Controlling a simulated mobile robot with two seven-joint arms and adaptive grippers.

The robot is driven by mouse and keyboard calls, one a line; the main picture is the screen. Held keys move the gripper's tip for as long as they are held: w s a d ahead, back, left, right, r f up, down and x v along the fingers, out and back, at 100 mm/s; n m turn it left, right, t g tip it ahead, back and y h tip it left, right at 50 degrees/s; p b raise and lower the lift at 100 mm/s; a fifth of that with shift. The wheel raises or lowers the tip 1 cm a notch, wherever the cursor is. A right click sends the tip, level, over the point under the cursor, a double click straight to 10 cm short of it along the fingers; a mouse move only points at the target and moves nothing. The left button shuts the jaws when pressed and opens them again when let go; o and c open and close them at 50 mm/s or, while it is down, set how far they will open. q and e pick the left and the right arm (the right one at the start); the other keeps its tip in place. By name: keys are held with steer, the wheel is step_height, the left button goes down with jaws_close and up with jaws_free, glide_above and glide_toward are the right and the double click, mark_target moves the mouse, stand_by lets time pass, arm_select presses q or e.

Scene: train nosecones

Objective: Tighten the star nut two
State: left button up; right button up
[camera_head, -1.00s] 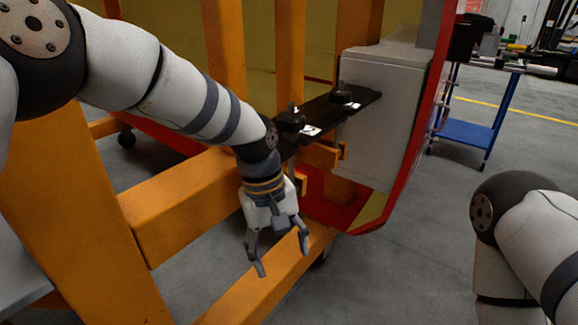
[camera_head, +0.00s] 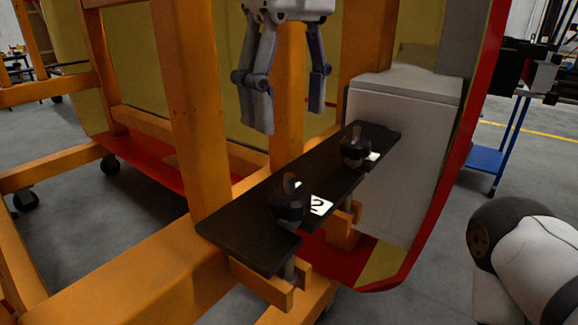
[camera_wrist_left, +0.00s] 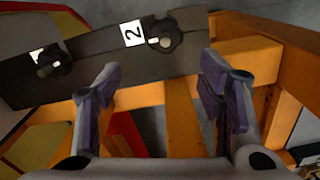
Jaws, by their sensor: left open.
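Star nut two (camera_head: 288,206) is a black knob on the near end of a black plate (camera_head: 245,235), beside a white label marked 2 (camera_head: 320,205). It also shows in the left wrist view (camera_wrist_left: 164,36). A second black star nut (camera_head: 355,153) sits farther along the plate by another white label, whose number I cannot read. My left gripper (camera_head: 290,118) is open and empty, with its fingers pointing down. It hangs above the plate, apart from both nuts. In the left wrist view its fingers (camera_wrist_left: 158,68) are spread below star nut two. My right gripper is out of view.
Orange frame posts (camera_head: 190,100) and beams surround the plate. A grey box (camera_head: 405,150) and a red-edged yellow shell stand behind and to the right. A blue cart (camera_head: 485,160) is farther right. My right arm shows at the lower right.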

mark_target(289, 191)
arm_select(q)
steer(key=s+f, duration=0.2)
steer(key=f, duration=0.9)
steer(key=shift+w+p, duration=0.4)
steer(key=c, duration=1.1)
